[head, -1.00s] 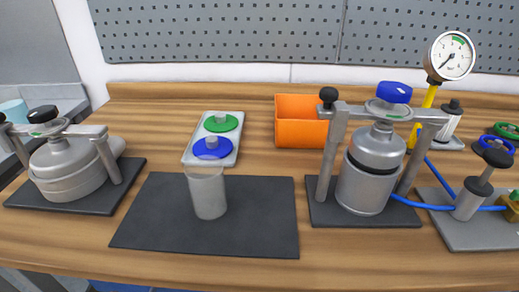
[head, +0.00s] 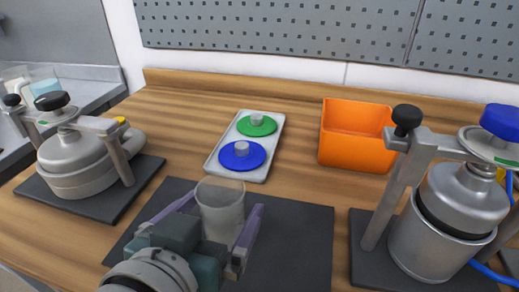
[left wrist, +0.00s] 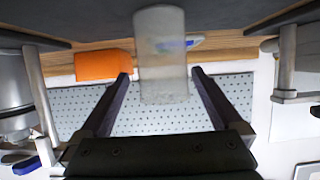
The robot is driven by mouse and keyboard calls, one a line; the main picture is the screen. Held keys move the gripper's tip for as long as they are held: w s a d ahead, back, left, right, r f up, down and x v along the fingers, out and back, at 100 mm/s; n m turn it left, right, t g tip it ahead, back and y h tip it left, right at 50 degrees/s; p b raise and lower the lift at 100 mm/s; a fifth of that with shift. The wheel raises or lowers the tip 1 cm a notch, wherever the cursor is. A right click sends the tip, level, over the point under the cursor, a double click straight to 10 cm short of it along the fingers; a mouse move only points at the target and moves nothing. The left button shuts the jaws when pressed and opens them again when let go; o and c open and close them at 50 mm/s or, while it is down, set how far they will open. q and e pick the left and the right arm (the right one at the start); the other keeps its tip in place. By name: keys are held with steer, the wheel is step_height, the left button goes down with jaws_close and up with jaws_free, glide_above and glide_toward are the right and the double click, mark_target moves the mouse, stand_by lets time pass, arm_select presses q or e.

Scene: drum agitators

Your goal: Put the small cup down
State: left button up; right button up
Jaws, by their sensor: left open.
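The small cup (head: 222,207) is a frosted, see-through beaker standing upright on the black mat (head: 290,235). In the left wrist view, which is upside down, the cup (left wrist: 160,50) has its base against the dark mat. My left gripper (head: 226,212) reaches in from the bottom of the head view. Its two purple-grey fingers are apart, one on each side of the cup, with gaps between them and its wall. The fingers (left wrist: 161,74) also show open in the left wrist view. My right gripper is in neither view.
A tray (head: 209,166) with green and blue lidded discs lies behind the cup. An orange bin (head: 355,138) stands back right. Clamped metal drums stand at left (head: 80,160) and right (head: 445,215). The mat right of the cup is clear.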

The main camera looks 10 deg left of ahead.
mark_target(230, 192)
arm_select(q)
steer(key=x, duration=0.5)
steer(key=shift+w+a, duration=0.1)
steer(key=shift+a, duration=0.05)
steer(key=c, duration=1.2)
steer(key=shift+r, duration=0.1)
steer(key=shift+c, duration=0.2)
